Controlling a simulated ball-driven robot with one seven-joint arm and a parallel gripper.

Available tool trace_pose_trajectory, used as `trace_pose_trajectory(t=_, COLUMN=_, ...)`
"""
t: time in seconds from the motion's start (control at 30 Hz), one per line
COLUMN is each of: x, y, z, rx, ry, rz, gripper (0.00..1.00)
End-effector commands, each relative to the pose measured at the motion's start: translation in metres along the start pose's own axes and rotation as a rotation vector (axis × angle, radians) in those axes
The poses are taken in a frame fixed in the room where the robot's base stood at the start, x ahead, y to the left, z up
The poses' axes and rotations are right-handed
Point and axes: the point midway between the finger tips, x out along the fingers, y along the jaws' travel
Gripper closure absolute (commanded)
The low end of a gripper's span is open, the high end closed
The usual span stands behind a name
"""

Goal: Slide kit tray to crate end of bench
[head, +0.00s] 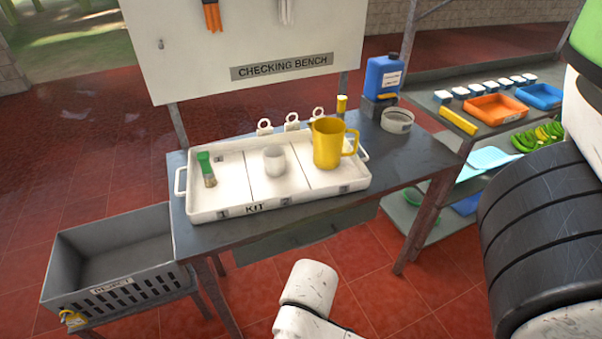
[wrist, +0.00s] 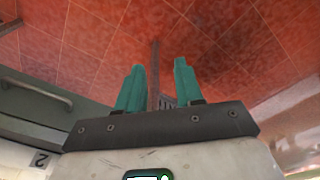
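The white kit tray (head: 292,201) lies on the grey checking bench (head: 411,160), its left handle close to the bench's left edge. The tray has three compartments: a green-capped tube (head: 206,169) in the left, a white cup (head: 274,160) in the middle, a yellow jug (head: 328,143) in the right. A grey slatted crate (head: 120,262) stands beyond the bench's left end, lower than the top. My gripper (wrist: 159,68) shows only in the wrist view: two teal fingers apart, nothing between them but red floor and a dark post behind. It touches no tray there.
A blue canister (head: 382,76) and a grey-white bowl (head: 397,120) stand at the bench's back right. The bench top right of the tray is clear. A shelf rack at the right holds an orange tray (head: 495,108) and bananas. A grey handled surface (wrist: 40,110) lies left of my gripper.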

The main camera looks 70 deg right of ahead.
Motion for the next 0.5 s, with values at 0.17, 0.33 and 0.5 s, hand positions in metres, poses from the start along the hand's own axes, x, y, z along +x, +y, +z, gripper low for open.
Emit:
trace_pose_trajectory(t=0.17, x=0.000, y=0.000, z=0.000, rx=0.001, ry=0.000, rz=0.000, gripper=0.64)
trace_pose_trajectory(t=0.33, x=0.000, y=0.000, z=0.000, rx=0.001, ry=0.000, rz=0.001, gripper=0.64)
trace_pose_trajectory(t=0.5, x=0.000, y=0.019, z=-0.014, rx=0.085, ry=0.010, rz=0.035, gripper=0.64)
